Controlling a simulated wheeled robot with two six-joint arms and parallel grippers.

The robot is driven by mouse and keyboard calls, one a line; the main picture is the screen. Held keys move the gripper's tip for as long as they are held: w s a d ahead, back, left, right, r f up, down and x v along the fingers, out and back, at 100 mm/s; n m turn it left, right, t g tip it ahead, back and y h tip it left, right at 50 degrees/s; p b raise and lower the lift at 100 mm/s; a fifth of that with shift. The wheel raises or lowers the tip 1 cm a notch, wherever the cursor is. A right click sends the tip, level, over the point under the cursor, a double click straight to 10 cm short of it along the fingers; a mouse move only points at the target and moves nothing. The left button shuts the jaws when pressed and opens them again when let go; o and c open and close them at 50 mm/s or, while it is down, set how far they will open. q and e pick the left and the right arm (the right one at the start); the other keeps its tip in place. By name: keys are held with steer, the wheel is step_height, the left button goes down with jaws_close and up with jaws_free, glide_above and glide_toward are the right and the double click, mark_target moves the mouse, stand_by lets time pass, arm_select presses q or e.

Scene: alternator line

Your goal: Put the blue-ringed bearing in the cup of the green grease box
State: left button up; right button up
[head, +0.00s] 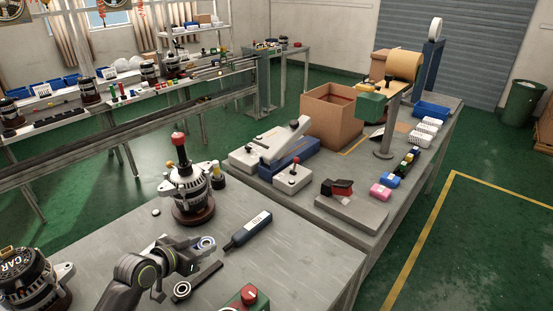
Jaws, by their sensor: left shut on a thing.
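The blue-ringed bearing (207,242) is a small silver ring with a blue band, above the near grey table. My left gripper (197,248) is shut on it, and the bearing shows at the fingertips. A green box with a red knob (246,297) is cut off by the bottom edge of the head view. I cannot tell whether it is the grease box, and no cup shows on it. My right gripper is not in view.
A dark bottle-shaped tool (248,230) lies right of the bearing. A dark flat bar (197,282) lies in front. An alternator on a round stand (190,190) rises behind; another alternator (30,278) is at left. The table's right part (310,258) is clear.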

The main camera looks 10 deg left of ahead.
arm_select(q)
steer(key=s+d+r+m+g+h+b, duration=0.2)
steer(key=s+d+r+m+h, duration=0.1)
steer(key=s, duration=0.3)
steer(key=s+d+r+m+g+h+b, duration=0.2)
steer(key=s+d+r+m+b, duration=0.1)
steer(key=s+d, duration=0.3)
steer(key=shift+s+d+m+h, duration=0.15)
steer(key=shift+s+m+h, duration=0.25)
steer(key=shift+s+m, duration=0.2)
steer(key=shift+r, duration=0.1)
